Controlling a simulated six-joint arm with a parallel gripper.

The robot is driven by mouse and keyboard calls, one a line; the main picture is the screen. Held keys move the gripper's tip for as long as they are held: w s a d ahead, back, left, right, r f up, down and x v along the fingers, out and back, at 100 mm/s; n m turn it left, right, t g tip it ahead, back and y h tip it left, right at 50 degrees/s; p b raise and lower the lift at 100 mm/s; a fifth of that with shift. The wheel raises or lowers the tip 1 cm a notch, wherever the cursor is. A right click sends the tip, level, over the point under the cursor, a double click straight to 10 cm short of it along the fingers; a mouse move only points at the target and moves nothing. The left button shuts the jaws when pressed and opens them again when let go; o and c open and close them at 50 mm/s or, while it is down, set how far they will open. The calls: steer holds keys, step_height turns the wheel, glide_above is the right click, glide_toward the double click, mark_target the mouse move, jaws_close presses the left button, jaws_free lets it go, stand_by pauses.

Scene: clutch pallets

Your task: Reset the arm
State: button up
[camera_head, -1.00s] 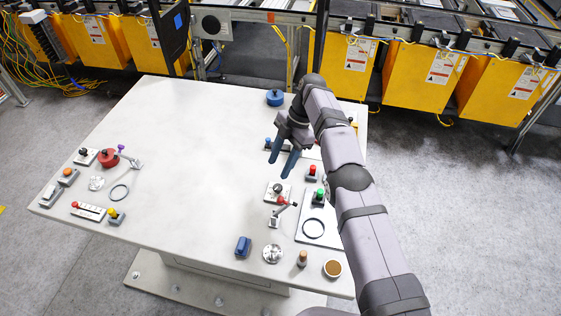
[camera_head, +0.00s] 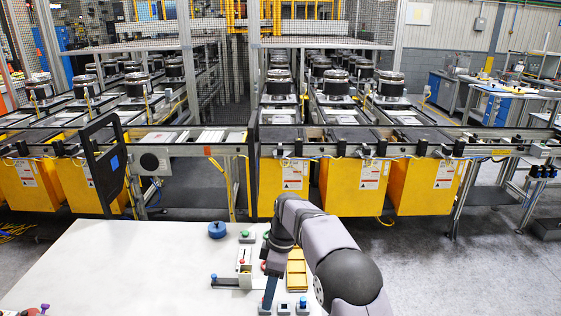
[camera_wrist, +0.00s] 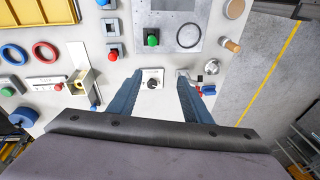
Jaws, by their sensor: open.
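My gripper (camera_wrist: 155,100) shows in the wrist view with its two blue fingers spread apart and nothing between them. It hangs above the white table, over a small white plate with a dark knob (camera_wrist: 151,79). My arm bends over the table's right edge.
A blue round knob (camera_head: 216,230) stands at the table's back. A yellow tray (camera_head: 297,268) lies beside the arm. The wrist view shows a green button (camera_wrist: 152,38), a red button (camera_wrist: 113,55) and a wooden peg (camera_wrist: 230,45). Yellow-fronted conveyors (camera_head: 367,187) stand behind the table.

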steer(key=s+d+r+m+t+h, duration=0.1)
steer(key=s+d+r+m, duration=0.1)
steer(key=s+d+m, duration=0.7)
steer(key=s+d+f+m, duration=0.2)
steer(key=s+d+m, duration=0.1)
steer(key=s, duration=0.6)
steer(key=s+d+f+m+h+b, duration=0.1)
steer(key=s+d+m, duration=0.3)
steer(key=s, duration=0.4)
steer(key=shift+s+d+f+t, duration=0.3)
steer(key=shift+s+d+f, duration=0.1)
steer(key=shift+d+f, duration=0.35)
steer(key=shift+d+r, duration=0.1)
